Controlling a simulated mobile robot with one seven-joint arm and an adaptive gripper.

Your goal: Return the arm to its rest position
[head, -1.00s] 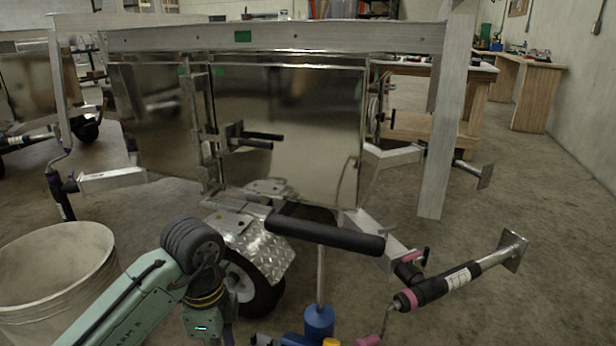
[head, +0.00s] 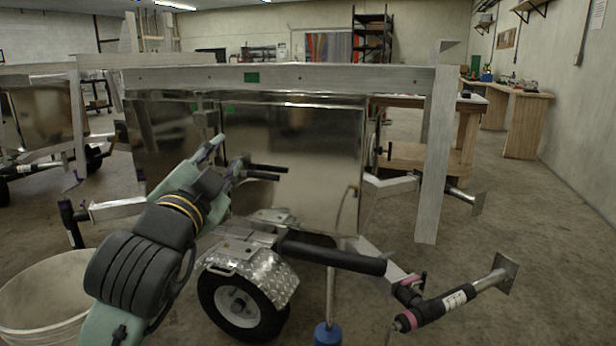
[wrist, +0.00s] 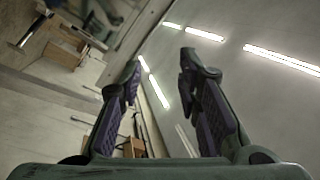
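My arm rises from the lower left of the head view, in front of the trailer. My gripper (head: 229,155) is at its upper end, in front of the trailer's shiny metal panel (head: 310,160). In the wrist view my gripper (wrist: 160,66) has its two purple-padded fingers spread apart with nothing between them. The wrist view is tilted, with a wall and ceiling light strips beyond the fingers. Whether the fingers touch the panel cannot be told.
The trailer's grey top rail (head: 300,77) and upright post (head: 436,150) stand ahead. A wheel (head: 240,305) and black padded bar (head: 333,257) are below. A pale bucket (head: 40,300) is at lower left. Wooden benches (head: 525,125) stand at the back right; floor at right is open.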

